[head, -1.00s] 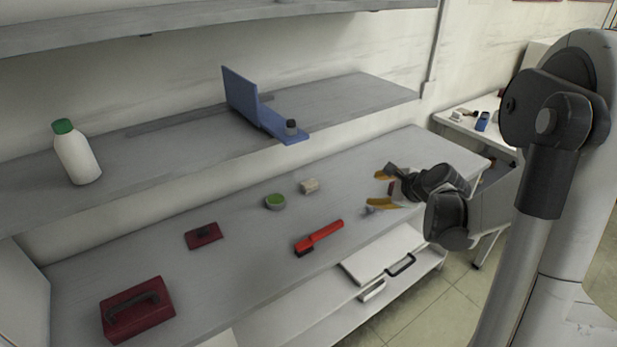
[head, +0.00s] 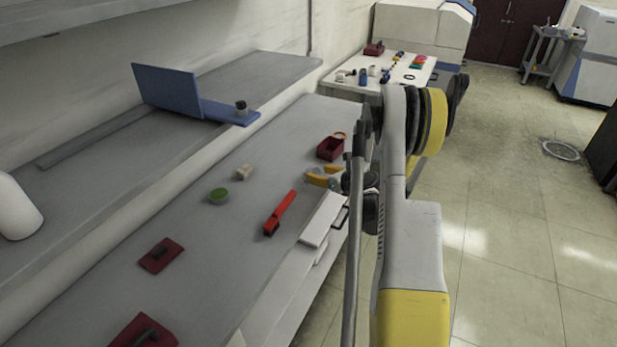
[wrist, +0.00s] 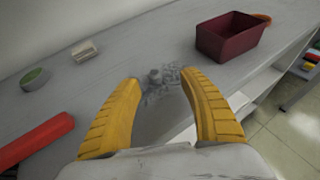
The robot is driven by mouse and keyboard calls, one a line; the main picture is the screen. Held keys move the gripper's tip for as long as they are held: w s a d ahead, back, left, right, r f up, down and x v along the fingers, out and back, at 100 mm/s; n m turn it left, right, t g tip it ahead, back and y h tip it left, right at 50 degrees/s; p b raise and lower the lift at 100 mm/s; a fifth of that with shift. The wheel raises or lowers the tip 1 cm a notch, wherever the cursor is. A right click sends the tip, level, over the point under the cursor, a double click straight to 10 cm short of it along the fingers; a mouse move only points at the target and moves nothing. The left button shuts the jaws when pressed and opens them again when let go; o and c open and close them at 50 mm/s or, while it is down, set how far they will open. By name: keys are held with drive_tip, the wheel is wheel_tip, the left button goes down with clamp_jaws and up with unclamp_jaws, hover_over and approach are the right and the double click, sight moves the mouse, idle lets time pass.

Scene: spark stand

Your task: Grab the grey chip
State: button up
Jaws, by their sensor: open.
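My gripper (head: 322,176) is open, its two orange-yellow fingers apart over the lower bench near the front edge. In the wrist view the fingers (wrist: 160,77) frame a small cluster of grey, uneven pieces. The grey chip (wrist: 154,76) seems to be among these, lying on the grey bench top just beyond and between the fingertips. Its exact outline is hard to tell against the grey surface. Nothing is held. In the head view I cannot make out the chip; my fingers and arm cover that spot.
A dark red open box (wrist: 230,36) stands right of the fingers. A red tool (head: 280,213), a green-topped round dish (head: 218,196) and a beige block (head: 244,172) lie to the left. The upper shelf (head: 255,75) holds a blue angled stand (head: 168,92).

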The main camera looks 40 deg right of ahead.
sight(309, 171)
drive_tip(key=x, duration=0.1)
drive_tip(key=b+x, duration=0.1)
drive_tip(key=x, duration=0.1)
drive_tip(key=a+b+x, duration=0.1)
drive_tip(key=shift+w+d+f, duration=0.1)
drive_tip(key=shift+w+f, duration=0.15)
drive_tip(key=shift+w+b, duration=0.3)
drive_tip(key=shift+b, duration=0.05)
drive_tip(key=shift+r, duration=0.1)
clamp_jaws()
